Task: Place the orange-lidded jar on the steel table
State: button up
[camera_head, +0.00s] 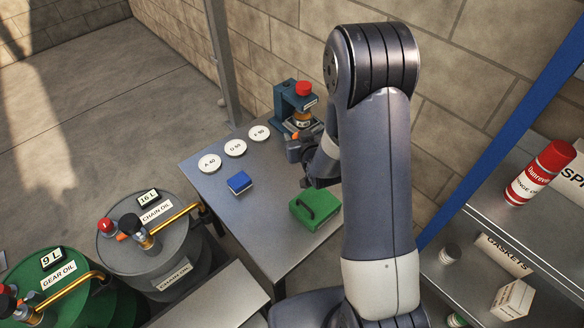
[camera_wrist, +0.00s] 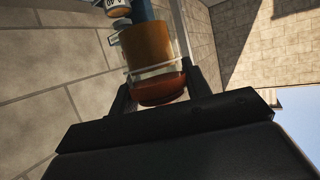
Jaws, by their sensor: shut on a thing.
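The jar (camera_wrist: 150,48) is in the wrist view, clear with amber contents and a darker orange-red end nearest the camera. My gripper (camera_wrist: 158,88) is shut on it, a dark finger on either side. In the head view my gripper (camera_head: 300,158) is partly hidden by my arm, at the back of the steel table (camera_head: 265,225), just in front of the blue device. Orange of the held jar (camera_head: 293,143) shows at its left. I cannot tell whether the jar touches the table.
A blue device (camera_head: 284,98) with a red top stands at the table's back. White labelled discs (camera_head: 235,148), a blue box (camera_head: 239,183) and a green handled case (camera_head: 315,208) rest on the table. Oil drums (camera_head: 150,240) stand left; shelves (camera_head: 500,225) are right. The table's front is clear.

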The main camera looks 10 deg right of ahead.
jog(key=w+a+f+n+g+y+b, duration=0.1)
jog(key=w+a+f+n+y+b, duration=0.1)
jog(key=w+a+f+b, duration=0.5)
jog(key=w+a+f+n+y+b, duration=0.15)
jog(key=w+a+f+b, duration=0.3)
jog(key=w+b, duration=0.45)
jog(key=b, duration=0.3)
send_over(260, 159)
jog(key=shift+y, duration=0.35)
notch_tip(260, 159, down, 10)
jog(key=shift+r, duration=0.2)
jog(key=shift+f, duration=0.25)
jog(key=o, duration=1.1)
jog(key=shift+s, duration=0.1)
jog(key=shift+c, duration=0.2)
jog(key=shift+r, duration=0.1)
